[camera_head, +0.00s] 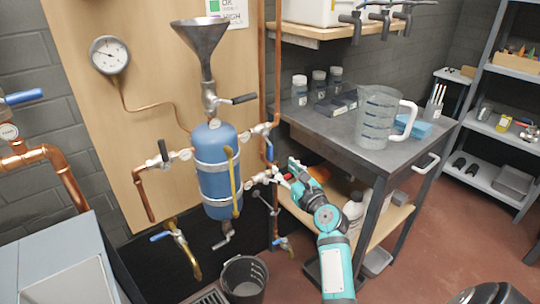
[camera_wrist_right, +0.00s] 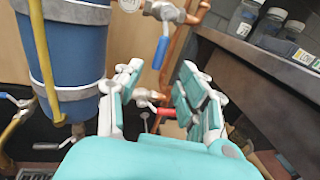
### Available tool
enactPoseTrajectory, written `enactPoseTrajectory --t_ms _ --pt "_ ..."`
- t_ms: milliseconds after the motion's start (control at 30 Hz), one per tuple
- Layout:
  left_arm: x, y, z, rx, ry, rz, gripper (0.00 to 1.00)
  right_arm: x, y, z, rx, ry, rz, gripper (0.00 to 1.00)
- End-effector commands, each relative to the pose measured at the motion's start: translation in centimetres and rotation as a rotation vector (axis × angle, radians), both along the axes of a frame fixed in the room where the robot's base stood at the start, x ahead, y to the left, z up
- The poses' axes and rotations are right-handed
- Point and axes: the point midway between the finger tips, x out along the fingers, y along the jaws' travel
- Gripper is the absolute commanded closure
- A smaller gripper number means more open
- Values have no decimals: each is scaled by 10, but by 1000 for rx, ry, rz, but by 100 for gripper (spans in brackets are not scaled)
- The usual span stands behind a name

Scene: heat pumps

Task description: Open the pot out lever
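The blue pot (camera_head: 215,170) with metal bands hangs on the wooden panel below a funnel; part of it shows in the right wrist view (camera_wrist_right: 72,50). A valve (camera_head: 263,178) sits on its lower right side. In the right wrist view, a red lever (camera_wrist_right: 165,112) and its fitting show between my fingers. A blue lever (camera_wrist_right: 161,52) hangs higher on the same side. I cannot read which one is marked pot out. My right gripper (camera_head: 288,173) is open beside the lower right valve, fingers apart in the right wrist view (camera_wrist_right: 160,80). My left gripper is out of view.
A dark workbench (camera_head: 345,122) with a measuring jug (camera_head: 377,117) and bottles stands close on the right. A vertical copper pipe (camera_head: 278,60) runs near the gripper. A black bucket (camera_head: 243,278) is on the floor below.

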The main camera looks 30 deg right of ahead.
Motion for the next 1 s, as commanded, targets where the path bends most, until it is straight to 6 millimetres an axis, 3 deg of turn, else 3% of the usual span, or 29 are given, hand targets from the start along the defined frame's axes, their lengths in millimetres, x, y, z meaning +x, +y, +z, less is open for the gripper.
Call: enactPoseTrajectory --t_ms 200,400,600,900,1000 --pt "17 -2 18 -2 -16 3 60 49 -6 -1 -3 -1 0 61" --pt "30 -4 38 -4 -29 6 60 81 -10 -1 -2 -1 0 61" --pt "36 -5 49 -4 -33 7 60 96 -12 -1 -3 1 -1 61" --pt "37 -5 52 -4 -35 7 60 98 -12 0 -3 1 -1 61" --pt "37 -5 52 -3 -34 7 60 98 -12 -1 -3 1 -1 74"
